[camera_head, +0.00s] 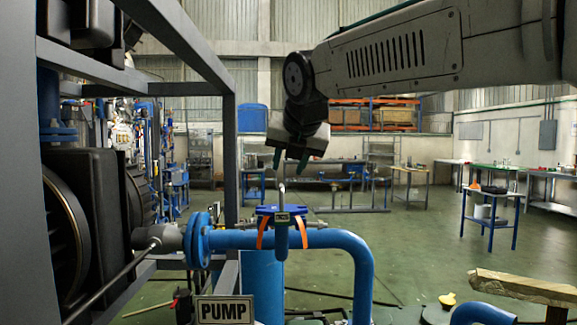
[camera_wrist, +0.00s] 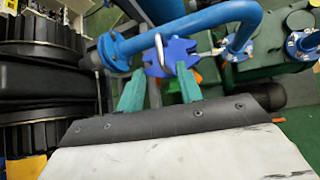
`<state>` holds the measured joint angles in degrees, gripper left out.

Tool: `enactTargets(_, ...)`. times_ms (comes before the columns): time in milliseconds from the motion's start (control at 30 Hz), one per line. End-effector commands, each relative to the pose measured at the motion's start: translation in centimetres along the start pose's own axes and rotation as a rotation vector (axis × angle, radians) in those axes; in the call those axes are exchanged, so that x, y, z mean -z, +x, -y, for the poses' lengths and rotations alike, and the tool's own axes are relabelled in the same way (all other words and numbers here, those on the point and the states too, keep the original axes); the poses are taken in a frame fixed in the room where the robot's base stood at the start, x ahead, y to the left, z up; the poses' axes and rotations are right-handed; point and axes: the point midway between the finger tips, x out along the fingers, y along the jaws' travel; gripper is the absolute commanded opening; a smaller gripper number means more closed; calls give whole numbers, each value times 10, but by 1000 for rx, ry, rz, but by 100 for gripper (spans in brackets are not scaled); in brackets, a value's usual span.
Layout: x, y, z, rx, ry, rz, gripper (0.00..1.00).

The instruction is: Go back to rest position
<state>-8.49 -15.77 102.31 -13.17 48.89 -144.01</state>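My gripper (camera_head: 289,164) hangs from my arm above the blue pipe (camera_head: 325,239), its two green fingers spread apart. Nothing is held between them. A grey metal lever (camera_head: 282,190) stands upright from the blue valve (camera_head: 264,209); its upper end reaches close to the fingertips in the head view. In the wrist view my gripper (camera_wrist: 160,72) shows open, with the lever (camera_wrist: 160,50) and the valve (camera_wrist: 181,48) just beyond the fingertips. I cannot tell the exact gap between fingers and lever.
A grey metal frame (camera_head: 229,150) and a dark machine (camera_head: 96,205) stand close on the left. A PUMP sign (camera_head: 224,310) is at the bottom. A wooden beam (camera_head: 520,287) lies at lower right. Blue-legged table (camera_head: 488,207) stands farther right; green floor between is mostly clear.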

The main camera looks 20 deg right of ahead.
Motion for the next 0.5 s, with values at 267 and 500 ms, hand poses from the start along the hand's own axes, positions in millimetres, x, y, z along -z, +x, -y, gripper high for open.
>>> enactTargets(267,0,0,0,0,4,0,36)
enactTargets(500,10,4,4,22,313,-34,36)
